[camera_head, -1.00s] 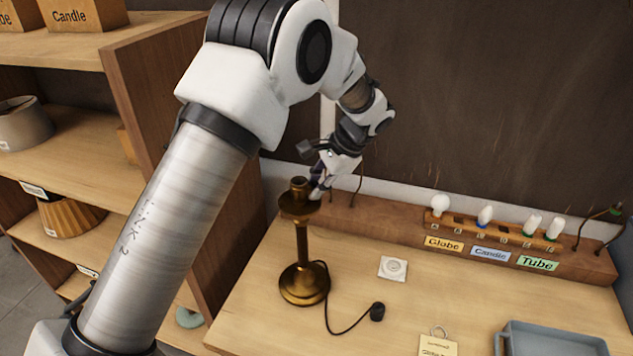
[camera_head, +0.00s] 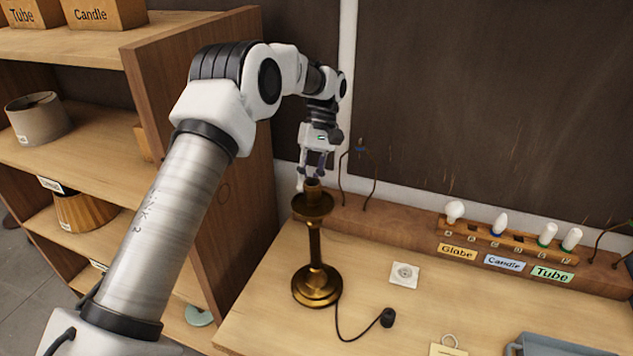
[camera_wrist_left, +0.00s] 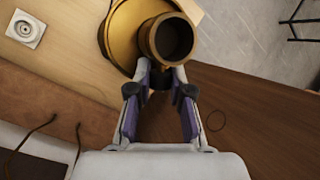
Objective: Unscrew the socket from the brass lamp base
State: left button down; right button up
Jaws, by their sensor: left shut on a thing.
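The brass lamp base (camera_head: 316,285) stands upright on the bench, with a round foot, a slim stem and a wide cup (camera_head: 313,207) on top. My left gripper (camera_head: 312,180) points down from above the lamp. The exact contact is partly hidden. My right gripper is not in view.
A cord with a dark plug (camera_head: 387,317) lies right of the lamp. A white square plate (camera_head: 404,275) lies behind it. A bulb rack (camera_head: 480,240) with labels stands along the back. A grey tray (camera_head: 560,345) is at front right. Wooden shelves (camera_head: 215,180) stand left.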

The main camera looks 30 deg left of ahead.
pick_arm(q)
jog(key=shift+s, duration=0.1)
jog(key=c, duration=1.3)
grip_release()
jog(key=shift+d, duration=0.15)
jog(key=shift+c, duration=0.2)
jog(key=o, duration=0.4)
jog(key=shift+w+d, duration=0.1)
jog(key=shift+w, duration=0.1)
jog(key=shift+c, duration=0.2)
jog(key=shift+s, duration=0.15)
jog(key=o, duration=0.4)
jog(key=shift+c, duration=0.2)
